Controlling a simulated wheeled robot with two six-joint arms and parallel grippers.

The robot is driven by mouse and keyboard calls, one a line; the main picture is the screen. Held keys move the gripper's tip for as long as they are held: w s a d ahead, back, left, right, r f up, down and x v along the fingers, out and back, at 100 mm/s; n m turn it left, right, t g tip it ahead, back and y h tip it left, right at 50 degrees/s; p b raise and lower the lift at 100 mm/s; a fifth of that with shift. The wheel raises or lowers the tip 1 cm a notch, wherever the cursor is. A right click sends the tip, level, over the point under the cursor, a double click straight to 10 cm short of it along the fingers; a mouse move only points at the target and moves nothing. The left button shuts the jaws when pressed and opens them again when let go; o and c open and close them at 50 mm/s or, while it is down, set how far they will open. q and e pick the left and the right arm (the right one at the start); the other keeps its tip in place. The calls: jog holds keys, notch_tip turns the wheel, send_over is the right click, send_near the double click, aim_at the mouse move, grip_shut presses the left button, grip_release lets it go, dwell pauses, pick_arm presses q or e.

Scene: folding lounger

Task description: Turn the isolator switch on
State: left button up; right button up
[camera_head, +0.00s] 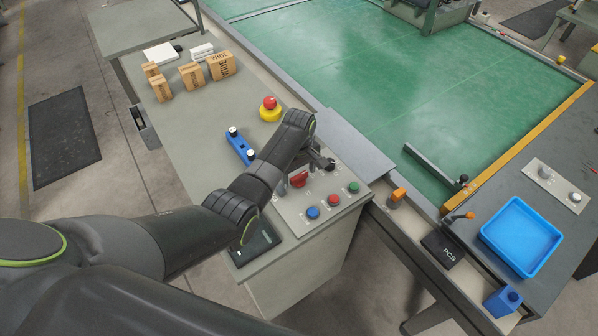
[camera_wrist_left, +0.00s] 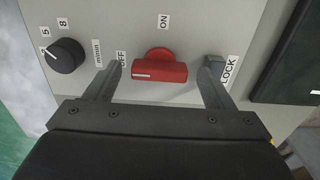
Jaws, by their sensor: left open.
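The red isolator switch (camera_head: 299,179) sits on the grey control panel, partly behind my left arm in the head view. In the left wrist view the red handle (camera_wrist_left: 160,72) lies crosswise. The white mark on its left end points to the OFF label (camera_wrist_left: 122,66). The ON label (camera_wrist_left: 164,21) is above it and the LOCK label (camera_wrist_left: 230,70) is to the right. My left gripper (camera_wrist_left: 160,66) is open, with one finger on each side of the handle. Gaps show between both fingers and the handle. My right gripper is not in view.
A black dial (camera_wrist_left: 64,55) is left of the switch. Blue (camera_head: 313,212), red (camera_head: 333,200) and green (camera_head: 353,188) buttons line the panel's front. A red emergency stop (camera_head: 270,108) and a blue block (camera_head: 240,146) stand behind.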

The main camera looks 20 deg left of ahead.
pick_arm(q)
jog(key=c, duration=1)
jog(key=shift+r, duration=0.1)
jog(key=shift+m+p, duration=0.85)
jog(key=shift+m, duration=0.15)
jog(key=m+p, duration=0.1)
jog(key=m, duration=0.2)
jog(key=shift+m+p, duration=0.4)
jog(key=m+p, duration=0.1)
jog(key=m, duration=0.2)
jog(key=shift+w, duration=0.1)
jog(key=m+p, duration=0.1)
jog(key=m, duration=0.2)
jog(key=m+p, duration=0.1)
jog(key=m, duration=0.5)
